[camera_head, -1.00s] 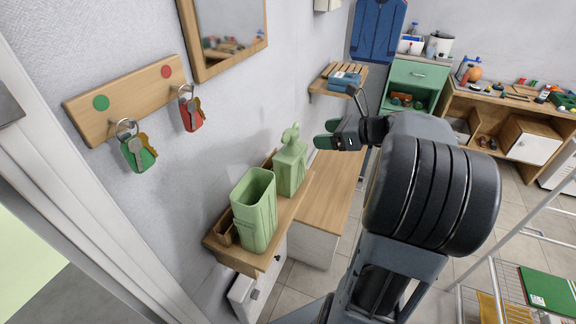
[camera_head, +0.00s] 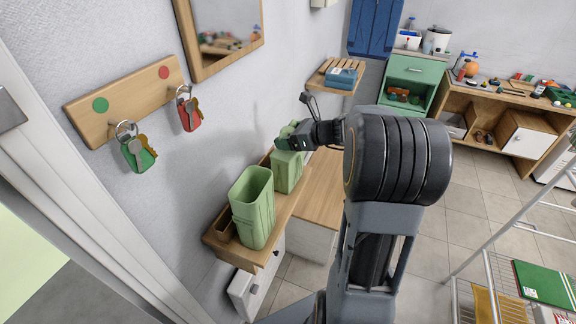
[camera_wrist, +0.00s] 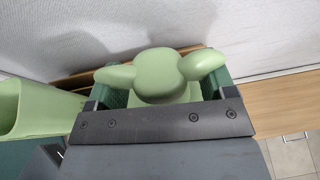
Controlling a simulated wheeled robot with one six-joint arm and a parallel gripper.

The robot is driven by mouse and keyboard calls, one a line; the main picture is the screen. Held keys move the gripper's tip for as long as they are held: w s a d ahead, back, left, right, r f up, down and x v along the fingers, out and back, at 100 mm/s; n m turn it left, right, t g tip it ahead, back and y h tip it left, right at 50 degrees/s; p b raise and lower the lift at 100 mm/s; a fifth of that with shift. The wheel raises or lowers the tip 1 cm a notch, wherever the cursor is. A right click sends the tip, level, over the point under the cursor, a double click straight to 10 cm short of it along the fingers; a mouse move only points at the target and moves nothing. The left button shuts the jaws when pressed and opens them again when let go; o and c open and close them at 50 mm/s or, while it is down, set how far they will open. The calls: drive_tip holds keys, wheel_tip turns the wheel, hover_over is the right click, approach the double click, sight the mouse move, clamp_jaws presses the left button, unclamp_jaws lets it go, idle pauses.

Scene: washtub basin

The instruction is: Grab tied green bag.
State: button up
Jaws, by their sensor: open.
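The tied green bag (camera_head: 288,172) stands upright on a narrow wooden wall shelf, behind an open-topped green bag (camera_head: 253,206). Its upper part is partly hidden by my gripper (camera_head: 289,138) in the head view. In the wrist view, the tied bag's rounded knot with two side lobes (camera_wrist: 162,74) lies between my two open green-padded fingers. The fingers are at either side of the knot, and I cannot tell whether they touch it. The open bag's rim also shows at the left of the wrist view (camera_wrist: 38,108).
The wooden shelf (camera_head: 222,251) is fixed close to the grey wall. Key rings hang from a wooden rack (camera_head: 122,101) at upper left. A wooden-topped cabinet (camera_head: 322,190) stands beyond the shelf.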

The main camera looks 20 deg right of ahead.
drive_tip(key=shift+w+a, duration=0.1)
drive_tip(key=shift+c, duration=0.4)
clamp_jaws()
idle(0.3)
